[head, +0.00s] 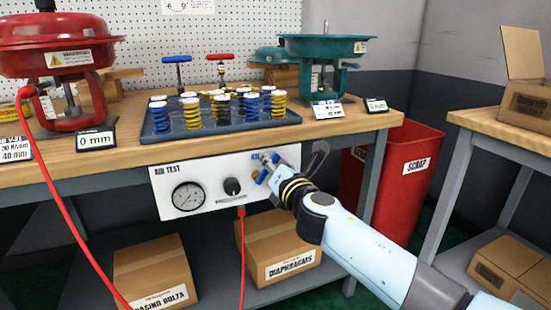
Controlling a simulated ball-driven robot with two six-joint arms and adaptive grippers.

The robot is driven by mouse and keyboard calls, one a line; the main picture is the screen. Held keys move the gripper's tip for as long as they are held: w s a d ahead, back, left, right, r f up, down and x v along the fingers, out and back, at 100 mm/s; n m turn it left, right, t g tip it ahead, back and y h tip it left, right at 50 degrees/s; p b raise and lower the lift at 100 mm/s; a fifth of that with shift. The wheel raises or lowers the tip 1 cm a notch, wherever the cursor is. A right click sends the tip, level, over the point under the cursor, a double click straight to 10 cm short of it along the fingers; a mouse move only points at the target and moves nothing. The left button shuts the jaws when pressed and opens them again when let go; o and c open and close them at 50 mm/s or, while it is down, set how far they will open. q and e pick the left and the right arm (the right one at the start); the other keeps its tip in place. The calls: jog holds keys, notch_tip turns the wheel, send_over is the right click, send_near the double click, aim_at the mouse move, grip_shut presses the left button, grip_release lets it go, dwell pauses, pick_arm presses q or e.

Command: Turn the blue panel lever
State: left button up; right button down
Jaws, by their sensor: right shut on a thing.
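The blue panel lever (262,176) is at the right end of the white test panel (210,172), under the bench front edge. My right gripper (271,172) is at the lever, shut on it, with my arm reaching in from the lower right. The gripper covers much of the lever, so its exact angle is hard to tell. A round gauge (188,196) and a black knob (232,186) sit on the panel left of the lever. My left gripper is not in view.
A red hose (242,260) hangs below the panel. Cardboard boxes (153,272) stand on the lower shelf. On the bench (250,140) are a red actuator (62,50), a spring tray (215,124) and a green actuator (322,50). A red scrap bin (418,150) stands right.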

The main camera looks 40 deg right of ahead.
aim_at(254, 156)
jog(key=n, duration=0.1)
jog(key=a+n+p, duration=0.1)
jog(key=n, duration=0.2)
jog(key=shift+w+a+r+p, duration=0.1)
jog(key=shift+a+r+p, duration=0.1)
jog(key=shift+a+p, duration=0.2)
jog(key=shift+w+a+n+p, duration=0.1)
jog(key=shift+a+n+p, duration=0.15)
jog(key=shift+n, duration=0.45)
jog(key=shift+w+a+n+p, duration=0.1)
jog(key=shift+a+n, duration=0.1)
jog(key=shift+n, duration=0.5)
jog(key=shift+a, duration=0.1)
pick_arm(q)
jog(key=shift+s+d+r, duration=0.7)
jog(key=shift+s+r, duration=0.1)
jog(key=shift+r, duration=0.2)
pick_arm(e)
jog(key=shift+n, duration=0.3)
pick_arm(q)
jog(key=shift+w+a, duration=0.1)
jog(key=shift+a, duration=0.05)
pick_arm(e)
jog(key=shift+f, duration=0.1)
jog(key=c, duration=1.6)
grip_release()
jog(key=shift+s, duration=0.1)
jog(key=o, duration=0.3)
jog(key=shift+r, duration=0.3)
